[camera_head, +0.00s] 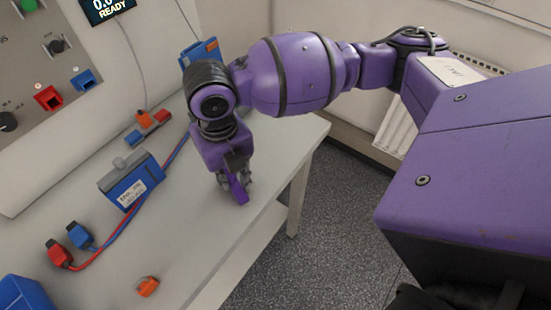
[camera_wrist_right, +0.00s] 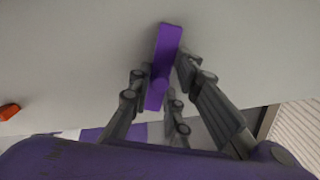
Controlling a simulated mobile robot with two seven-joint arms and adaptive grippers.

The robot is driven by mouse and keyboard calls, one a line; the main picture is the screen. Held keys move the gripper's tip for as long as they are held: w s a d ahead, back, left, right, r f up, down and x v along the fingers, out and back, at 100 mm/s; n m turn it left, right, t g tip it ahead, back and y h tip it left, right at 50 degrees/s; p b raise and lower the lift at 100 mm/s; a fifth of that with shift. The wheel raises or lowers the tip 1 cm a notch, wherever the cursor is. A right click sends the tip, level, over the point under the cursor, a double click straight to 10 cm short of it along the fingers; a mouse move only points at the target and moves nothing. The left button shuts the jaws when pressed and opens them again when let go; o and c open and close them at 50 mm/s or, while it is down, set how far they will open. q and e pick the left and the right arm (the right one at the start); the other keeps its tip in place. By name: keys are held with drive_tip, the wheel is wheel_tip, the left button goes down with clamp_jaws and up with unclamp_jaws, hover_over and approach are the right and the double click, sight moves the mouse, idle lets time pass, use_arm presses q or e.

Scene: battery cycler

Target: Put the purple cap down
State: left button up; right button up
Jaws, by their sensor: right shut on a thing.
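The purple cap (camera_wrist_right: 164,62) is a narrow purple bar in the right wrist view, held between the fingers of my right gripper (camera_wrist_right: 160,85). In the head view the cap (camera_head: 240,196) shows at the fingertips of my right gripper (camera_head: 235,188), near the right edge of the pale table (camera_head: 185,245). The gripper is shut on the cap and points down. I cannot tell whether the cap touches the table. My left gripper is in neither view.
A blue battery block (camera_head: 124,184) with a label stands left of the gripper. Red and blue connectors (camera_head: 79,236) with cables lie in front of it. An orange cap (camera_head: 148,286) lies near the front. A panel (camera_head: 40,75) with sockets stands at the left. Bare table surrounds the gripper.

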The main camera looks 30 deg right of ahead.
sight(232, 176)
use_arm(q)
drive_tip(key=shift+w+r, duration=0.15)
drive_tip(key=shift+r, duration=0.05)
use_arm(e)
drive_tip(key=o, duration=0.8)
drive_tip(key=shift+w, duration=0.1)
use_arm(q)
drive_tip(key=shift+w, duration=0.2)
use_arm(e)
drive_tip(key=shift+o, duration=0.2)
use_arm(q)
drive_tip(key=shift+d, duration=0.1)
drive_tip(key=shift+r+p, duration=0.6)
drive_tip(key=shift+p, duration=0.05)
use_arm(e)
wheel_tip(232, 176, up, 12)
drive_tip(key=shift+r, duration=0.15)
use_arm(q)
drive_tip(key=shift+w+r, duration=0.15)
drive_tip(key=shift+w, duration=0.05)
